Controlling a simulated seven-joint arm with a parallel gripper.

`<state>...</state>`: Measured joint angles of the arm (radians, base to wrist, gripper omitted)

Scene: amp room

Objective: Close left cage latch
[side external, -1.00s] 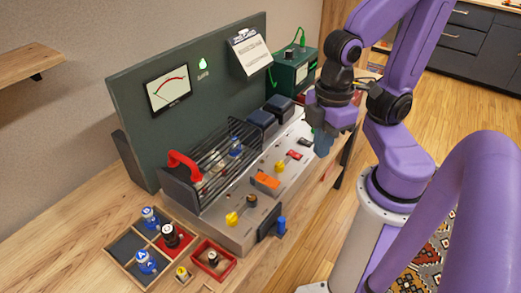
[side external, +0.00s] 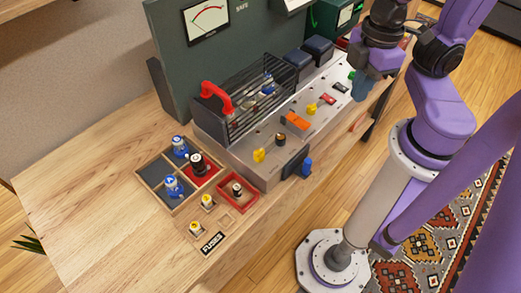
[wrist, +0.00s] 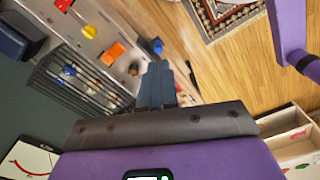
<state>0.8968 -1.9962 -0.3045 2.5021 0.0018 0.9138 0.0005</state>
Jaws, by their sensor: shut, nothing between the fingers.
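The black barred cage (side external: 245,97) with a red handle (side external: 214,98) stands closed-looking on the grey panel. Two yellow latch-like knobs show along the panel front: the left one (side external: 259,155) near the cage's left end, the right one (side external: 311,108) farther right. I cannot tell the left latch's exact position. My gripper (side external: 362,86) is shut and empty, above the panel's right end, apart from both knobs. In the wrist view the cage (wrist: 75,80) and the right yellow knob (wrist: 89,32) show; the left knob seems hidden behind my fingers (wrist: 158,84).
An orange switch (side external: 297,121) and a red switch (side external: 327,99) sit on the panel. A blue knob (side external: 306,166) sticks out from its front. A wooden tray (side external: 150,178) of fuses and a red tray (side external: 249,202) stand at the left. Bare table lies farther left.

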